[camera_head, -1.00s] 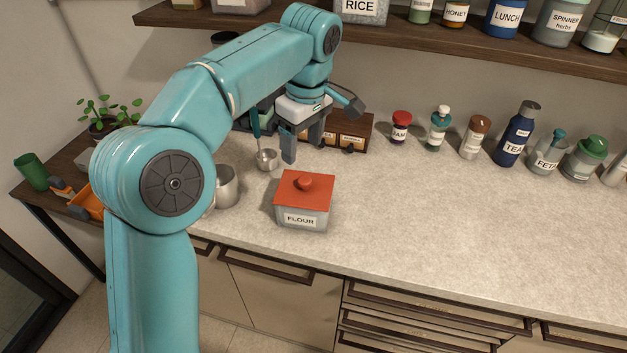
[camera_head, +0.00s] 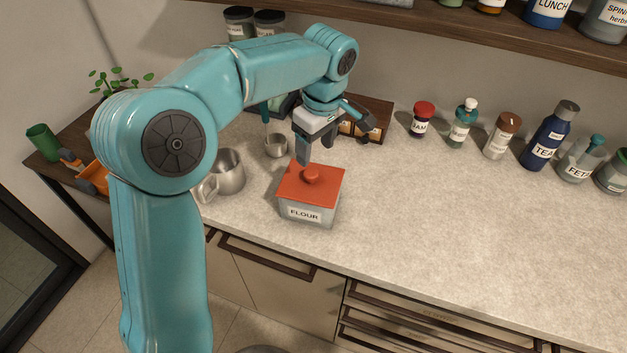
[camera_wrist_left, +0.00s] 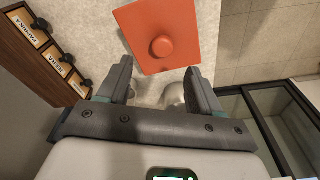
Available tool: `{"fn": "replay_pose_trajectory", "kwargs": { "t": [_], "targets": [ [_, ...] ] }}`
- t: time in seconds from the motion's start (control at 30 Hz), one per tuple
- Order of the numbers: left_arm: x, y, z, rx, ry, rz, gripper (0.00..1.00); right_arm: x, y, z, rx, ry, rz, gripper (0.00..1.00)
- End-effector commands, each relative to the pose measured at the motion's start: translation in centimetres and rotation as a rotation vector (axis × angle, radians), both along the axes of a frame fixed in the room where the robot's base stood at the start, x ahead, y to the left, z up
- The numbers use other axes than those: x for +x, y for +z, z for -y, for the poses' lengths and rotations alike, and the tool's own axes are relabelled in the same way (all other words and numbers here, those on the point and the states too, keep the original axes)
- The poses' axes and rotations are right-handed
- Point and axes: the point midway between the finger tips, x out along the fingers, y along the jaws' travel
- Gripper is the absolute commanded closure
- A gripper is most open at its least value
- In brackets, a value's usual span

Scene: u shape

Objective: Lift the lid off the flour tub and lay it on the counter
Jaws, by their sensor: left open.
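The flour tub (camera_head: 305,214) is a grey square tub labelled FLOUR, standing on the counter (camera_head: 430,210). Its red square lid (camera_head: 325,187) with a round red knob (camera_head: 311,174) sits on top. In the left wrist view the lid (camera_wrist_left: 187,20) and knob (camera_wrist_left: 162,47) lie just beyond the fingertips. My left gripper (camera_head: 317,146) hangs above and behind the lid, apart from it. In the left wrist view the left gripper (camera_wrist_left: 160,75) is open and empty, with its two fingers wide apart. My right gripper is in neither view.
A metal mug (camera_head: 231,176) and a small metal cup (camera_head: 276,146) stand left of the tub. A wooden drawer box (camera_head: 375,110) is behind my left gripper. Several jars, including a TEA bottle (camera_head: 545,140), line the back right. Counter right of the tub is clear.

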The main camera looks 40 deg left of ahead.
Motion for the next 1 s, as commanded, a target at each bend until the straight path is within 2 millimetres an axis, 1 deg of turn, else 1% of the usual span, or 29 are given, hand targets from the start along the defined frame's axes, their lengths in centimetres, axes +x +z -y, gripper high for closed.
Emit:
{"fn": "replay_pose_trajectory", "kwargs": {
  "t": [0.03,0.1,0.27,0.4,0.5,0.6,0.8,0.83,0.87,0.9,0.97,1.0],
  "targets": [
    [0.0,-0.8,-0.1,0.0,0.0,-0.003,0.35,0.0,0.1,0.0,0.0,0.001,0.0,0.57],
    [0.0,-1.5,-0.2,0.0,0.001,-0.002,0.35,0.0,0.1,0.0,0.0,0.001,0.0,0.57],
    [0.1,-2.6,-0.2,0.0,0.0,-0.003,0.35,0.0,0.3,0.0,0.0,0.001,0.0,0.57],
    [-0.1,-4.8,-0.4,0.0,0.0,-0.005,0.35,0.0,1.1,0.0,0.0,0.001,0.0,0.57],
    [0.1,-6.3,-0.6,0.001,0.0,-0.004,0.35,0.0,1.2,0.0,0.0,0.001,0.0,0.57],
    [0.2,-7.0,-0.7,0.001,0.0,-0.002,0.35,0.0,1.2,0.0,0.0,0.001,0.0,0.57],
    [0.2,-7.2,-0.7,0.001,-0.001,0.0,0.35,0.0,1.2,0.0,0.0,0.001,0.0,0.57],
    [0.2,-7.2,-0.7,0.001,-0.001,0.0,0.39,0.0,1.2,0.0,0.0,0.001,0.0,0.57],
    [0.2,-7.2,-0.7,0.001,-0.001,0.0,0.48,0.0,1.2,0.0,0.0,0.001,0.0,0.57],
    [0.2,-7.1,-0.7,0.001,-0.001,0.0,0.61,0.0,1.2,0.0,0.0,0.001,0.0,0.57],
    [0.2,-7.1,-0.7,0.001,-0.001,0.0,0.81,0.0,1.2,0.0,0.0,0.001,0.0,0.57],
    [0.2,-7.1,-0.7,0.001,-0.001,0.0,0.94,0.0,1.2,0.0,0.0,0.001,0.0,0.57]
  ]
}}
